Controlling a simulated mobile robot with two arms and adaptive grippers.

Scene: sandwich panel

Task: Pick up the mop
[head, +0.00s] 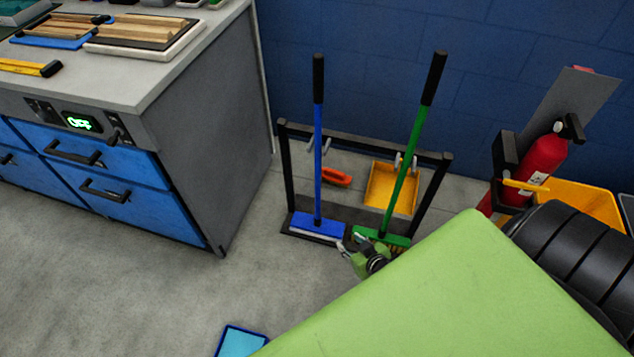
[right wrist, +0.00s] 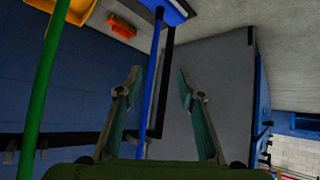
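The mop, with a blue pole (head: 318,155) and a flat blue head (head: 317,225), stands upright in a dark rack; its black grip is at the top. In the right wrist view the mop's pole (right wrist: 151,95) runs between my two fingers in the picture, with its head at the top. My right gripper (head: 345,245) is low, just right of the mop head, partly hidden by my green arm. In the right wrist view the right gripper (right wrist: 158,78) is open, its fingers apart and not closed on the pole. My left gripper is not in view.
A green broom (head: 408,165) stands right of the mop in the rack (head: 290,175). A yellow dustpan (head: 378,190) and an orange brush (head: 336,177) hang behind. A grey workbench (head: 205,140) stands left, a fire extinguisher (head: 545,160) right. Floor in front is mostly clear.

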